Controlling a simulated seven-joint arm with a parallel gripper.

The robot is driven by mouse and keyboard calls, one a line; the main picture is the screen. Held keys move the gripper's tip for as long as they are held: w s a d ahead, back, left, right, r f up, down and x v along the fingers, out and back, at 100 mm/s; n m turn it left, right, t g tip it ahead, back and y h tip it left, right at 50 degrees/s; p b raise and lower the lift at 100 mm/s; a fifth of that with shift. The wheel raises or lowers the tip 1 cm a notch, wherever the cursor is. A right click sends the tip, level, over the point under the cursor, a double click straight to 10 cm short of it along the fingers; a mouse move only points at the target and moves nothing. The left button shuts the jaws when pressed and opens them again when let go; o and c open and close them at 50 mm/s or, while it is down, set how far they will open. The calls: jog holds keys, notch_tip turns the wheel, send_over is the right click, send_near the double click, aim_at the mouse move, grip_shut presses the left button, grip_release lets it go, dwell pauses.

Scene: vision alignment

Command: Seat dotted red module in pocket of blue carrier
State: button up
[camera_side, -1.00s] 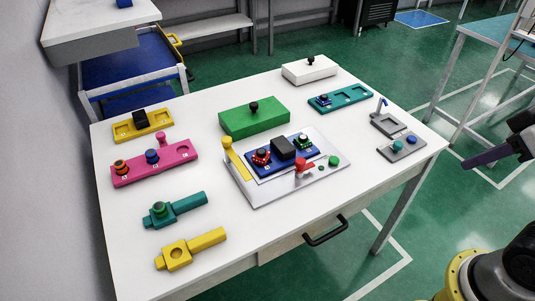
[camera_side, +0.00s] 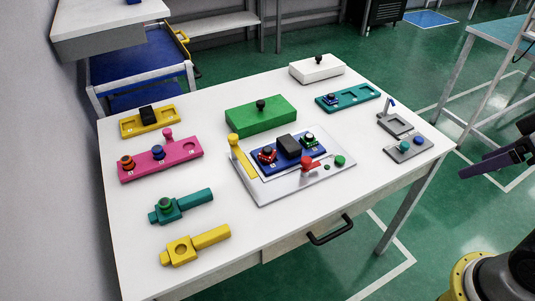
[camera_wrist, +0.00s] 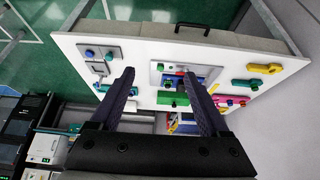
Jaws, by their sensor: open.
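The blue carrier (camera_side: 266,169) lies on a pale plate near the table's middle. The red module (camera_side: 267,154), with pale specks, is at its left end; I cannot tell how deep it sits. A black block (camera_side: 288,146) stands mid-carrier, and a green module (camera_side: 308,139) is at the right end. My gripper (camera_side: 487,164) is off the table's right side, well away from the carrier. In the wrist view my gripper (camera_wrist: 158,76) is open and empty, its fingers wide apart. The carrier is small there and partly hidden by a finger.
The pale plate (camera_side: 265,196) carries a yellow bar (camera_side: 241,156), a red knob (camera_side: 307,163) and green buttons. A green box (camera_side: 261,115) stands behind it. Pink (camera_side: 187,152), teal (camera_side: 350,98), yellow and grey fixtures surround it. Bare tabletop lies in front.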

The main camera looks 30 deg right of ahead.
jog(key=shift+o, duration=1.2)
